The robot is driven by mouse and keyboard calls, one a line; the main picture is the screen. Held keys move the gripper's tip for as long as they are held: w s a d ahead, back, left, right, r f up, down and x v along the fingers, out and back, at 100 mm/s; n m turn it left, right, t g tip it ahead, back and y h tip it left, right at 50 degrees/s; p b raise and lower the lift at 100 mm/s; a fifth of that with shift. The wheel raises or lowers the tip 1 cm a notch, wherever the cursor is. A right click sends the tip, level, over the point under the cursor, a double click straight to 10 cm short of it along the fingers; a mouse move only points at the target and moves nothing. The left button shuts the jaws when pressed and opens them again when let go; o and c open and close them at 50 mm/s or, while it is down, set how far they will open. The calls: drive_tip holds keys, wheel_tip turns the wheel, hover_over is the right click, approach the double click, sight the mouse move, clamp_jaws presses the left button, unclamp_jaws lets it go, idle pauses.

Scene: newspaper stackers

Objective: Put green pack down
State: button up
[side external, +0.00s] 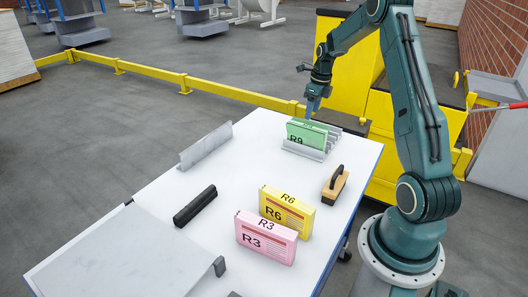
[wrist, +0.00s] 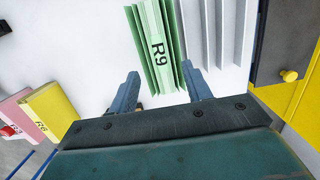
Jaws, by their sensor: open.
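The green pack marked R9 (side external: 306,134) stands upright in the grey slotted rack (side external: 304,151) at the far end of the white table. In the wrist view the green pack (wrist: 154,42) lies just ahead of my gripper (wrist: 162,88), its near end between the two spread fingers. The rack's grey dividers (wrist: 218,35) show right of it. In the side view my gripper (side external: 311,108) is just above and behind the pack. My gripper is open and holds nothing; whether a finger touches the pack is unclear.
A yellow R6 pack (side external: 287,212) and a pink R3 pack (side external: 266,240) stand nearer on the table (side external: 232,178). A wooden block with a black handle (side external: 335,184), a black bar (side external: 195,205) and a grey angled rail (side external: 206,146) lie around a clear middle.

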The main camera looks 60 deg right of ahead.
drive_tip(key=shift+s+r, duration=0.15)
drive_tip(key=shift+r, duration=0.65)
drive_tip(key=shift+a+r, duration=0.2)
drive_tip(key=s+a+r+n+t, duration=0.1)
drive_tip(key=a+r+n, duration=0.65)
drive_tip(key=a, duration=0.25)
drive_tip(key=s+a+r+n, duration=0.1)
drive_tip(key=a+r+n, duration=0.65)
drive_tip(key=a, duration=0.35)
drive_tip(key=s+a+n+t, duration=0.3)
drive_tip(key=s+a+n, duration=1.3)
drive_tip(key=n, duration=0.5)
drive_tip(key=shift+s+r, duration=0.4)
drive_tip(key=shift+s, duration=0.45)
